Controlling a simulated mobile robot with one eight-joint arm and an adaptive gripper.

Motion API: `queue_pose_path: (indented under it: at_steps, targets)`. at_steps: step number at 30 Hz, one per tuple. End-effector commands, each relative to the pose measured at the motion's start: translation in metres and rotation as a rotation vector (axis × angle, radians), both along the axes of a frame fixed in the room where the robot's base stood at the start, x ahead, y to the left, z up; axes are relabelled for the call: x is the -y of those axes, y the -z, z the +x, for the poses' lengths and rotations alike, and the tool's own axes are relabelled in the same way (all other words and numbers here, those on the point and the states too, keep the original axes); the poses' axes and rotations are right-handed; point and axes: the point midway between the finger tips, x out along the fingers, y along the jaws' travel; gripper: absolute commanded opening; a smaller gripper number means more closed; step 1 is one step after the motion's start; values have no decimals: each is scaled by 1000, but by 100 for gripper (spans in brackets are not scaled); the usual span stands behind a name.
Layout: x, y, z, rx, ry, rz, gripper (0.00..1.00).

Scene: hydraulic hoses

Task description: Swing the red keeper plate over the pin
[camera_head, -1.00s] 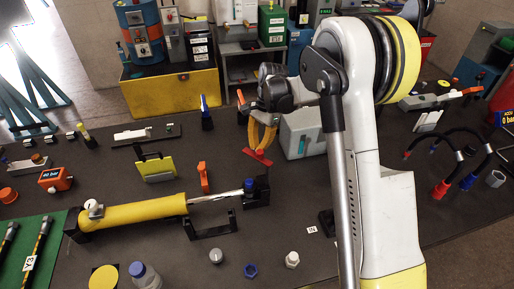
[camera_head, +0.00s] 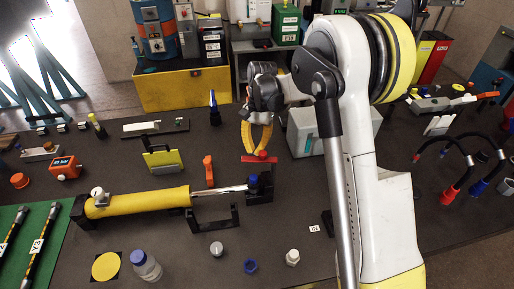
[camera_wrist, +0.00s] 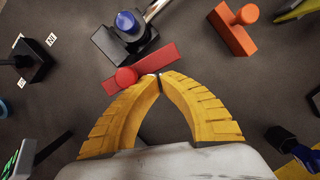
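The red keeper plate (camera_wrist: 155,63) lies beside the black end block (camera_wrist: 112,46) that carries the blue-topped pin (camera_wrist: 127,21); the plate is not over the pin. A round red knob (camera_wrist: 126,77) stands on the plate near one end. In the head view the plate (camera_head: 250,159) lies just behind the blue-topped pin (camera_head: 253,181). My gripper (camera_wrist: 159,76) has its yellow fingers' tips together, beside the knob and at the plate's edge. The knob is outside the fingers; whether they touch it I cannot tell. The gripper also shows in the head view (camera_head: 262,149), low over the plate.
A yellow cylinder (camera_head: 140,203) with a silver rod leads to the end block. An orange T-shaped piece (camera_head: 208,171) stands left of the plate, a grey box (camera_head: 305,137) to its right. A black frame (camera_head: 214,221) lies in front. The dark bench between is clear.

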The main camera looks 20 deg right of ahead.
Motion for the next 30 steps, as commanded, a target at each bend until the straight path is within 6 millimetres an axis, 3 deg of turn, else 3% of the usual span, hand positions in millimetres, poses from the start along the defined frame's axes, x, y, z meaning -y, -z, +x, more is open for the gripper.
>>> queue_pose_path:
  at_steps: [16,22,30]
  targets:
    - [-18,0,-31,0,-501,0,0]
    - [-20,0,-40,0,-769,-1,0]
    - [-19,0,-47,0,-779,-1,0]
